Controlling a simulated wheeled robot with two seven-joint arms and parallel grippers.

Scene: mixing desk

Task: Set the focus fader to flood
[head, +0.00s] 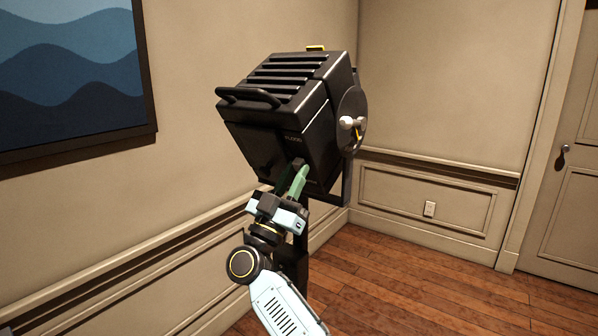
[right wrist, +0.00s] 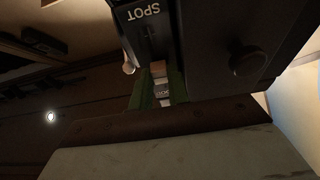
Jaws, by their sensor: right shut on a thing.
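A black stage lamp (head: 275,115) stands on a dark stand in the head view, with small light lettering, seemingly FLOOD, on its near side. The right wrist view shows the lamp's panel from close by, with an upside-down SPOT label (right wrist: 143,13) at one end of a narrow slot. My right gripper (head: 295,176) reaches up to the lamp's lower side. Its green fingers (right wrist: 159,88) are shut on the small focus fader (right wrist: 159,69), which sits in the slot apart from the SPOT label. The fingers hide the fader in the head view. My left gripper is out of view.
A dark round knob (right wrist: 248,61) sits beside the slot. A white knob (head: 347,122) sticks out from the lamp's right side, and a handle (head: 248,97) from its left. A panelled wall stands behind; the wooden floor (head: 400,285) at right is clear.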

